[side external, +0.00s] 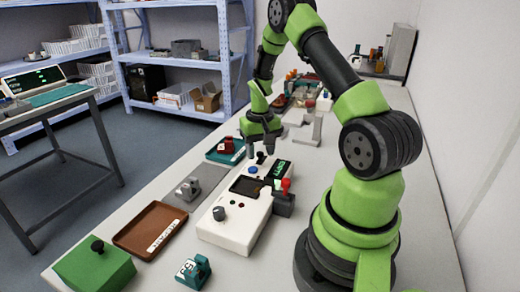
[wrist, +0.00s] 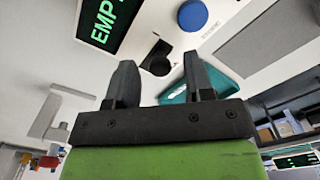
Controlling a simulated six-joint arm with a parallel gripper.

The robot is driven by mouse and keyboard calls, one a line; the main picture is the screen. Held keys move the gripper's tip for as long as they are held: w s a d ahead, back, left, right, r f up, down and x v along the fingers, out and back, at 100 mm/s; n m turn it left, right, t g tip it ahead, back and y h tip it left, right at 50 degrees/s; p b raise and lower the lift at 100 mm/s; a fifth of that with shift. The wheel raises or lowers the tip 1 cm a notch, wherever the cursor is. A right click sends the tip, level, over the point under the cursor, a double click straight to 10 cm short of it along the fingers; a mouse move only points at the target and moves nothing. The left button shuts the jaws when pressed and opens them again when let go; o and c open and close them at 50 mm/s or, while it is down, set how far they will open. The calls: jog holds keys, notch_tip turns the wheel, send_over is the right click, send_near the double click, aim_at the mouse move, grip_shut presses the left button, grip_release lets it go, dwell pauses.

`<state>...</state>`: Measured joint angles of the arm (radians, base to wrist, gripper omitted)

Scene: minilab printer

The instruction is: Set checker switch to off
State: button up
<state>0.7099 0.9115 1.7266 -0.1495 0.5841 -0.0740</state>
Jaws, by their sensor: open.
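The display reads "EMP…" in the wrist view (wrist: 108,22). A blue button (side external: 253,170) sits beside the display and also shows in the wrist view (wrist: 192,15). A small black switch (wrist: 157,58) stands on the white top near the display and button; its on/off position cannot be told. My gripper (side external: 261,147) is open and points down over the checker's far end. In the wrist view the switch appears between its two fingertips (wrist: 160,75), with no clear contact.
A dark block with a red lever (side external: 285,195) stands right of the checker. A teal tray with a red part (side external: 226,148), a grey fixture (side external: 188,188) and a brown tray (side external: 148,233) lie left. A green box (side external: 95,266) and teal part (side external: 194,271) are in front.

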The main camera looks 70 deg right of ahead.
jog(key=shift+c, duration=0.3)
grip_shut()
jog(key=shift+d, duration=1.35)
jog(key=shift+o, duration=0.3)
grip_release()
notch_tip(320, 180, up, 10)
